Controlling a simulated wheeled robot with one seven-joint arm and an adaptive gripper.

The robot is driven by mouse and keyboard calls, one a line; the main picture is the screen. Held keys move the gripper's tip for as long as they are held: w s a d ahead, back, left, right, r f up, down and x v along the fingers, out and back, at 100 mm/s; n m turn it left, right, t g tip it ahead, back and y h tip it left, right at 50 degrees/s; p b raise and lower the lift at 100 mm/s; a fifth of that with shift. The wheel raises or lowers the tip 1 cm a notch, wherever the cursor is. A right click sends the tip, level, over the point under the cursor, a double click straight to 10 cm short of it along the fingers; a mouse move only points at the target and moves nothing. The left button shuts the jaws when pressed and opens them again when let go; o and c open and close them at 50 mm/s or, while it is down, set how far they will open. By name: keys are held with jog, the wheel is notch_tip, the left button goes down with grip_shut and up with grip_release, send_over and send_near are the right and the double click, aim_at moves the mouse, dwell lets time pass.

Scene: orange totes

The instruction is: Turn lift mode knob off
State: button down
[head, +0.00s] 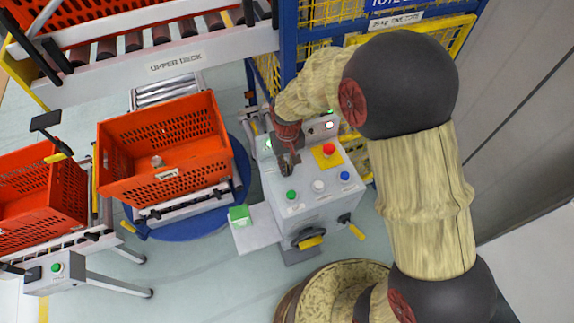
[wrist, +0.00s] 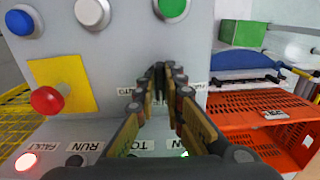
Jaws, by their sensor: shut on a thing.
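The grey control box (head: 308,192) stands in the middle of the head view, and its panel (wrist: 120,55) fills much of the wrist view. My gripper (head: 287,165) reaches down to the left part of the panel. In the wrist view my gripper's fingertips (wrist: 161,72) are close together at the panel, below the green button (wrist: 171,8) in the picture. It is shut on the lift mode knob, which the fingers almost wholly hide. Small labels sit on both sides of the fingertips, partly covered. The knob's pointing direction cannot be made out.
Near the fingers are a red mushroom button (wrist: 47,100) on a yellow plate (wrist: 80,84), a white button (wrist: 92,12) and a blue button (wrist: 22,20). An orange tote (head: 165,150) stands left of the box on a roller stand. Yellow mesh fencing (head: 330,12) rises behind.

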dwell(0.3)
jog(key=c, duration=1.9)
grip_release()
notch_tip(320, 180, up, 12)
